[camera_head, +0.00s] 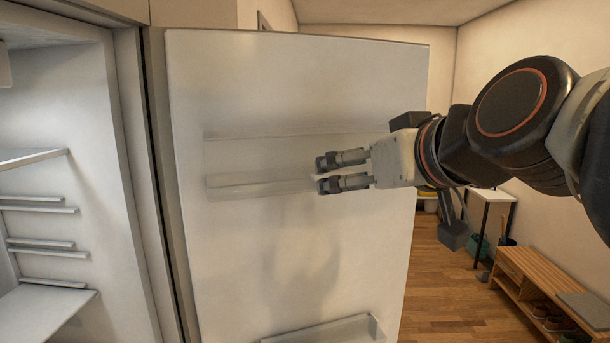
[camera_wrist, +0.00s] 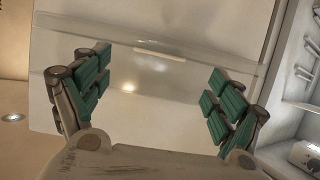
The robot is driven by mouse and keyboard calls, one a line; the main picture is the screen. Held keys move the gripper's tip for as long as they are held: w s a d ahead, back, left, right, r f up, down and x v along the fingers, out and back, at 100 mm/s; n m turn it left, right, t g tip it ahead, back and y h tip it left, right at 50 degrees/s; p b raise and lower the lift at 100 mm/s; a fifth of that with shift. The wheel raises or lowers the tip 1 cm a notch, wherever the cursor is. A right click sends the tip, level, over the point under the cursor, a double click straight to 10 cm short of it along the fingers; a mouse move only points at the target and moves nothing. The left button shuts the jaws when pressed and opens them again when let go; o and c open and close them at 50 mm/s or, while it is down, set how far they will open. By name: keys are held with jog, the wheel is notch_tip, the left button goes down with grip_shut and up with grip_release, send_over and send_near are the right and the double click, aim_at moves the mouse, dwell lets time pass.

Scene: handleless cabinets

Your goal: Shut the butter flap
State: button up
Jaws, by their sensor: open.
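A see-through compartment (camera_head: 262,160) sits on the inner face of the open white fridge door (camera_head: 300,90). It looks like the butter compartment, but its flap is hard to make out and I cannot tell its angle. In the wrist view a clear panel (camera_wrist: 190,72) with a pale strip (camera_wrist: 160,53) along its upper part lies beyond the fingers. My gripper (camera_head: 322,176) is at the right part of the compartment in the head view, fingers pointing left. In the wrist view my gripper (camera_wrist: 160,88) is spread open with nothing between its green pads. Contact with the panel cannot be told.
A clear door bin (camera_head: 330,333) is lower on the door. The fridge interior with shelves (camera_head: 35,158) and rails is open at the left. A wooden shoe bench (camera_head: 535,285) stands at the right on the wood floor (camera_head: 445,300).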

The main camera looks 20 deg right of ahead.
jog(key=shift+v, duration=2.15)
